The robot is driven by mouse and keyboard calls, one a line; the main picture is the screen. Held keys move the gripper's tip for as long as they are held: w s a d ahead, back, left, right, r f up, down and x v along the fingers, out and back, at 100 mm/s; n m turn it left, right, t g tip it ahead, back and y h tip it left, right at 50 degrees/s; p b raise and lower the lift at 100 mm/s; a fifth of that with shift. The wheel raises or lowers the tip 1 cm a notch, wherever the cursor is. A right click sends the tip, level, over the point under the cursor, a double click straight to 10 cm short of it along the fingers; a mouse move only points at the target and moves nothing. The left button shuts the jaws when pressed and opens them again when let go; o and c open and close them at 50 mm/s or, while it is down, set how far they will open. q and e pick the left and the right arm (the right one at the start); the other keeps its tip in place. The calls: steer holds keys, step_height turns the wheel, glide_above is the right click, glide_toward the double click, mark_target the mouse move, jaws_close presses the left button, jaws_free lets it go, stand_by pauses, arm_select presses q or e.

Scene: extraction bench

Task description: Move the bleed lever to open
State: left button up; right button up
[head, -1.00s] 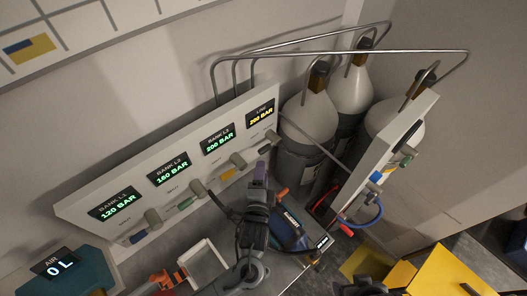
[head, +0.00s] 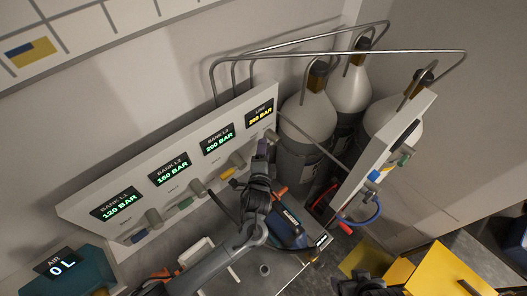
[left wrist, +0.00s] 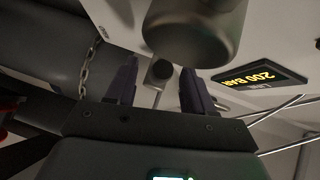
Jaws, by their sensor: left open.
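The white gauge panel (head: 190,157) carries several lit displays, with the LINE display (head: 260,112) at its right end reading 200 BAR. A small grey knob (head: 271,135) sits below that display; I cannot read a label naming it the bleed lever. My left gripper (head: 263,149) is open, close in front of the panel's right end. In the left wrist view, a grey round-ended stub (left wrist: 160,73) shows between its dark fingers, with no visible contact. A large grey cylinder (left wrist: 195,30) is nearer that camera. My right gripper (head: 366,285) shows only partly at the bottom edge.
Gas cylinders (head: 310,115) and bent pipes stand behind the panel's right end. A second white panel (head: 388,150) with coloured fittings and a blue hose stands at right. A blue device (head: 290,230) lies below my left wrist. A yellow box (head: 440,270) is at lower right.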

arm_select(q)
jaws_close()
steer(key=shift+f+t+b, duration=0.3)
steer(key=shift+f+b, duration=0.15)
steer(key=shift+b, duration=0.4)
steer(key=shift+w+d+f+n+t+y+b, duration=0.15)
steer(key=shift+f+n+t+b, duration=0.55)
steer(key=shift+b, duration=1.45)
steer(key=shift+w+d+f+n+t+y+b, duration=0.1)
steer(key=shift+f+n+t+b, duration=0.2)
steer(key=shift+n+t+b, duration=1.3)
steer(key=shift+w+d+f+n+g+y+b, duration=0.15)
steer(key=shift+f+n+b, duration=0.35)
steer(key=shift+b, duration=2.25)
